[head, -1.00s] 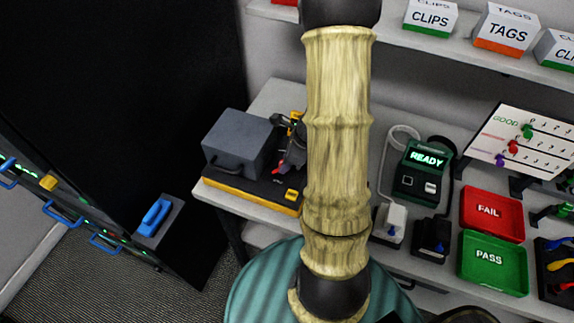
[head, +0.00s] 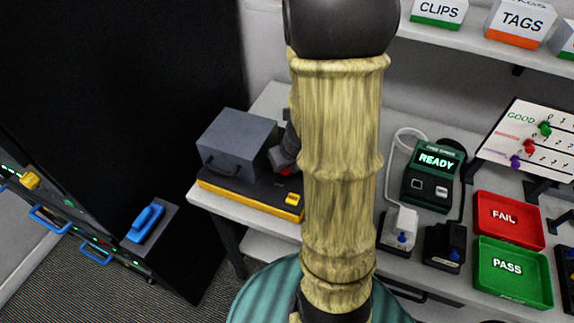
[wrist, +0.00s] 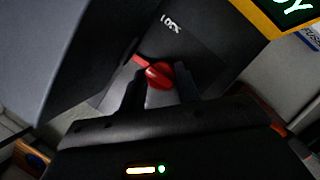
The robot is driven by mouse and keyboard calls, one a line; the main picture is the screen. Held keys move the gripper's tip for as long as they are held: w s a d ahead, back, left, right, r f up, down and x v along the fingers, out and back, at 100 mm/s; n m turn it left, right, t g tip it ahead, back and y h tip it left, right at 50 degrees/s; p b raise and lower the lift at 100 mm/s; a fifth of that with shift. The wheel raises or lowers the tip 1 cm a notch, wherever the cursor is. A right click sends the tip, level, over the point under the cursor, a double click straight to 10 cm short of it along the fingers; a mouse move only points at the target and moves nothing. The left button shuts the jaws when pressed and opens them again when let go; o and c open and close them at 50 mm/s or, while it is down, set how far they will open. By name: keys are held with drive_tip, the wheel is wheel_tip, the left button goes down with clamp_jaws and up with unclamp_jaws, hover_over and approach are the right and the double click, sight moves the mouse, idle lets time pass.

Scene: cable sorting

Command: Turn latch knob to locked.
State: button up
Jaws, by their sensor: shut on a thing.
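The red latch knob (wrist: 158,74) sits on the dark base (wrist: 205,50) beside the grey box-shaped cover, with a red lever part pointing to the upper left in the wrist view. My gripper (wrist: 160,80) is shut on the knob, one dark finger on each side. In the head view only a bit of red knob (head: 286,171) shows beneath my gripper (head: 281,160). The grey cover (head: 236,142) is down on the base. White lettering (wrist: 171,23) that seems to read LOCK is on the base beyond the knob. My arm hides the right part of the base.
A tester reading READY (head: 435,175) stands to the right on the bench, with a white plug block (head: 399,230) and a black one (head: 444,247). Red FAIL (head: 509,220) and green PASS (head: 513,271) trays lie further right. A dark cabinet is at left.

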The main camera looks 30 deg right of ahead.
drive_tip(key=shift+m, duration=0.6)
drive_tip(key=o, duration=1)
drive_tip(key=shift+c, duration=0.2)
drive_tip(key=shift+r, duration=0.15)
